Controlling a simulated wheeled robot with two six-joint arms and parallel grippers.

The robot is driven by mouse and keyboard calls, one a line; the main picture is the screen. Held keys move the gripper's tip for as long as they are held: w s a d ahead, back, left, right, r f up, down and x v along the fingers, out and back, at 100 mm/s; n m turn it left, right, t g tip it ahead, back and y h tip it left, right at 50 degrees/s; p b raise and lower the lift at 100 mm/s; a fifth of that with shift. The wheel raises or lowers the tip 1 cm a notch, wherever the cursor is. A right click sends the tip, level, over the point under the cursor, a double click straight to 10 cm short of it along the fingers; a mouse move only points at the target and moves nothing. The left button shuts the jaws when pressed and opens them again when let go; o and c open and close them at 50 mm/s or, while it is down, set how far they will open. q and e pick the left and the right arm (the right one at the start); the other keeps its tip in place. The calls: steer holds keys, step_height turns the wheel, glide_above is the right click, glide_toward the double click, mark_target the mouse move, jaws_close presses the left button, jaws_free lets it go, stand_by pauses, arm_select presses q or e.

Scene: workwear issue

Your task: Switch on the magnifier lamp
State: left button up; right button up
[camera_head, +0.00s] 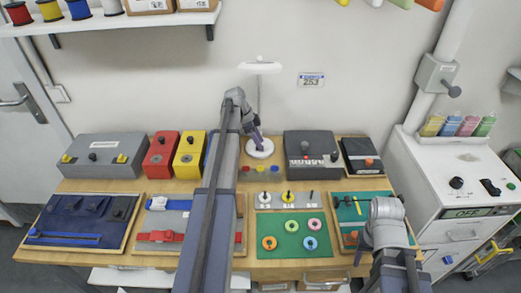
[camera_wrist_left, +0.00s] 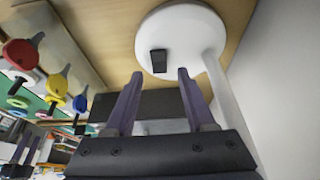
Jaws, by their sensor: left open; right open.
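The magnifier lamp has a pale head (camera_head: 260,67) on a thin upright post and a round white base (camera_head: 262,153) at the back of the table. In the left wrist view the white base (camera_wrist_left: 185,28) carries a black rocker-like switch (camera_wrist_left: 158,62) near its edge. My left gripper (camera_head: 257,136) is over the base, partly in front of it in the head view. In the left wrist view its purple fingers (camera_wrist_left: 156,76) are open and empty, with the switch lined up between the tips. Contact cannot be told. My right gripper (camera_head: 362,256) is open at the table's right front, away from the lamp.
A dark grey box (camera_head: 318,146) stands right of the lamp; yellow (camera_head: 189,155) and red (camera_head: 160,155) boxes stand left. Small coloured keys (camera_head: 261,169) lie before the base. A green board with rings (camera_head: 291,226) is nearer. The wall is close behind.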

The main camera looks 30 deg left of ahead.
arm_select(q)
steer(key=shift+w+d+f, duration=0.15)
steer(key=shift+d+f, duration=0.05)
steer(key=shift+f, duration=0.45)
jaws_close()
steer(key=shift+r, duration=0.1)
